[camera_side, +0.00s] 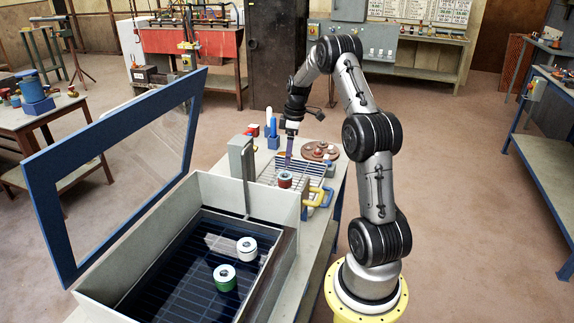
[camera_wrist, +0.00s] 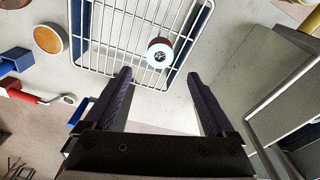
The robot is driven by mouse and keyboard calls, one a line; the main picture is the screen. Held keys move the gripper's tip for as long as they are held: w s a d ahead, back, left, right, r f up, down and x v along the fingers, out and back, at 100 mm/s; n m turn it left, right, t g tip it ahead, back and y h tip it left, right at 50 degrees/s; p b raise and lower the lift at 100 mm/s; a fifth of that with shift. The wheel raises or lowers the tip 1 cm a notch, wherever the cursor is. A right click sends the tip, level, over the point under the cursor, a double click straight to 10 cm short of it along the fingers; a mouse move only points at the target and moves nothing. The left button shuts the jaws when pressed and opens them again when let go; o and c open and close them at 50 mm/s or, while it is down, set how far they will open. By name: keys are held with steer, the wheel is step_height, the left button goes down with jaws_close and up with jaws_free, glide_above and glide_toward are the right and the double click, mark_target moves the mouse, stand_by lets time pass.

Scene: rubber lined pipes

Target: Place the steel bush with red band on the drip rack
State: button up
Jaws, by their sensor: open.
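The steel bush with a red band (camera_side: 285,180) stands upright on the wire drip rack (camera_side: 267,179). In the wrist view, the bush (camera_wrist: 159,53) sits on the rack's wires (camera_wrist: 112,40), near the rack's edge closest to my fingers. Its pale end face with a dark bore faces the camera. My gripper (camera_side: 289,160) is above the rack, just behind the bush in the side view. In the wrist view, the two dark fingers of my gripper (camera_wrist: 159,76) are spread wide and hold nothing. The bush lies just beyond the fingertips, between their lines and apart from both.
An open tank (camera_side: 187,240) with a raised blue-framed lid (camera_side: 40,190) holds a green-banded bush (camera_side: 225,277) and a whitish bush (camera_side: 247,248). A grey post (camera_side: 242,160) stands between tank and rack. A yellow-handled item (camera_side: 318,197) and a round brown tray (camera_side: 334,150) flank the rack.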

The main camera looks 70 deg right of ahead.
steer(key=w+a+r+m+t+h, duration=0.1)
steer(key=a+r, duration=0.7)
steer(key=a, duration=0.2)
steer(key=w+a+r, duration=0.1)
steer(key=a+r, duration=0.7)
steer(key=a, duration=0.3)
steer(key=s+a+m+t, duration=0.2)
steer(key=s+a+t, duration=0.1)
steer(key=s+a, duration=1.3)
steer(key=shift+s+a+r+y, duration=0.25)
steer(key=shift+a+r+y, duration=0.05)
steer(key=shift+a, duration=0.85)
